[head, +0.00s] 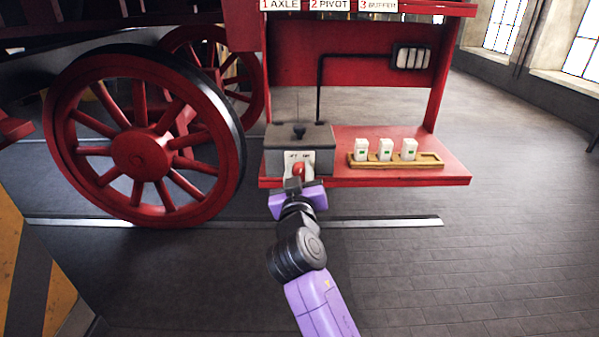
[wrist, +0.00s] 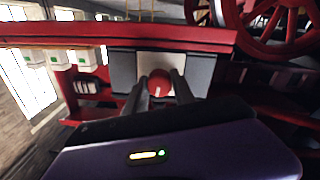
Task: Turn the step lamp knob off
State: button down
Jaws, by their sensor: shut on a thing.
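The step lamp knob (head: 299,169) is red and round, on a white plate (head: 308,157) with lettering on the front of a grey box (head: 272,138). In the wrist view the knob (wrist: 160,83) sits between the two dark fingers, with the white plate (wrist: 160,62) behind it. My gripper (head: 297,180) is at the front of the box and shut on the knob. In the wrist view my gripper (wrist: 159,92) has one finger at each side of the knob. The plate's lettering is too small to read fully, and the fingers hide part of the knob's sides.
The box stands on a red step (head: 455,172). A wooden tray (head: 430,159) with three white blocks (head: 385,149) lies to its right. A large red spoked wheel (head: 142,153) is to the left. A lamp (head: 411,57) hangs on the red panel above. Open floor lies to the right.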

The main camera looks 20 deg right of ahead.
jog(key=n+p, duration=0.1)
jog(key=n, duration=0.4)
jog(key=shift+n, duration=0.4)
jog(key=shift+f+n+p, duration=0.1)
jog(key=shift+n+p, duration=0.7)
jog(key=shift+n, duration=1.1)
jog(key=shift+a, duration=0.1)
jog(key=c, duration=1.1)
grip_release()
jog(key=shift+o, duration=0.2)
